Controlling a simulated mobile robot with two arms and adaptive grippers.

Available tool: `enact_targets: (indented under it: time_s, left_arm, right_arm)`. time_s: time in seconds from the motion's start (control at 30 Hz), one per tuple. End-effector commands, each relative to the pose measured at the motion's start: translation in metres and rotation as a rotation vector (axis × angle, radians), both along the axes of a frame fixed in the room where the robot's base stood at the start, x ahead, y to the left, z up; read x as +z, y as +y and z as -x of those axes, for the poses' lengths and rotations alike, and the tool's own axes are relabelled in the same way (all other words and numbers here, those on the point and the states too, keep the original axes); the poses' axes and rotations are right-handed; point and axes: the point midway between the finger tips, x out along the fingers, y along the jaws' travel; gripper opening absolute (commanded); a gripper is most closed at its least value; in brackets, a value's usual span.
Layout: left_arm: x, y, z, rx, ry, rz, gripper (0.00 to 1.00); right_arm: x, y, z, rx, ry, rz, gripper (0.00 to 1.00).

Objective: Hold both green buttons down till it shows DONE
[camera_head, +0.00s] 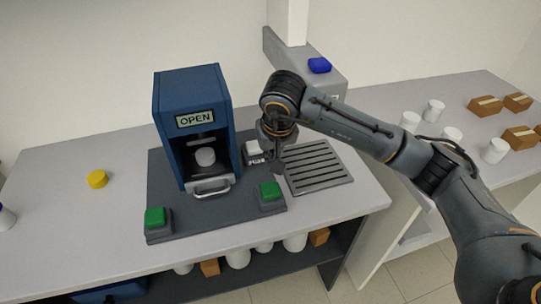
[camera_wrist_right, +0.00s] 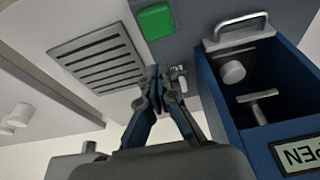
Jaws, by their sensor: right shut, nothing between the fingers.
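The blue rig (camera_head: 188,88) stands on a dark base plate, and its display (camera_head: 195,118) reads OPEN. A white cylinder (camera_head: 205,157) sits in its open chamber above a silver handle (camera_head: 211,188). The left green button (camera_head: 155,217) and right green button (camera_head: 270,190) are on grey blocks at the front corners, with nothing touching them. My right gripper (camera_head: 276,165) is shut and empty, behind the right button in the head view. The right wrist view shows its closed fingertips (camera_wrist_right: 158,76) apart from the green button (camera_wrist_right: 156,21). My left gripper is not in view.
A slotted grey tray (camera_head: 316,166) lies right of the base plate. A yellow round object (camera_head: 97,179) is on the table at left. A blue button (camera_head: 319,65) tops a grey unit behind my arm. White cylinders and brown boxes (camera_head: 485,105) stand on the right counter.

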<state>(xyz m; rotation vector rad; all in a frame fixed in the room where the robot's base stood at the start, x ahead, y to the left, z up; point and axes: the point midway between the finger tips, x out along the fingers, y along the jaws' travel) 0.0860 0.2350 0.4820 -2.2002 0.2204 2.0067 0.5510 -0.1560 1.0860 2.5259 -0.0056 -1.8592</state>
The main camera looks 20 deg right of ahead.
Motion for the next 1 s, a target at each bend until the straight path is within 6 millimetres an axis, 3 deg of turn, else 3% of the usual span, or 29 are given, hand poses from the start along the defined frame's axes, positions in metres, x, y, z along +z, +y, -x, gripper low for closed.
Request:
enact_targets:
  time_s: [0.4,0.87,0.9,1.0]
  left_arm:
    - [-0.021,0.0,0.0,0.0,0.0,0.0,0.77]
    - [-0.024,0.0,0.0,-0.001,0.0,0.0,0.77]
    - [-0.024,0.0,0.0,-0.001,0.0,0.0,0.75]
    - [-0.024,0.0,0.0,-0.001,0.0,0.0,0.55]
  right_arm:
    - [-0.053,0.001,0.001,0.0,0.003,-0.006,0.0]
    - [-0.062,0.002,0.001,0.001,0.002,-0.006,0.0]
    - [-0.062,0.002,0.001,0.001,0.002,-0.006,0.0]
    - [-0.062,0.002,0.001,0.001,0.002,-0.006,0.0]
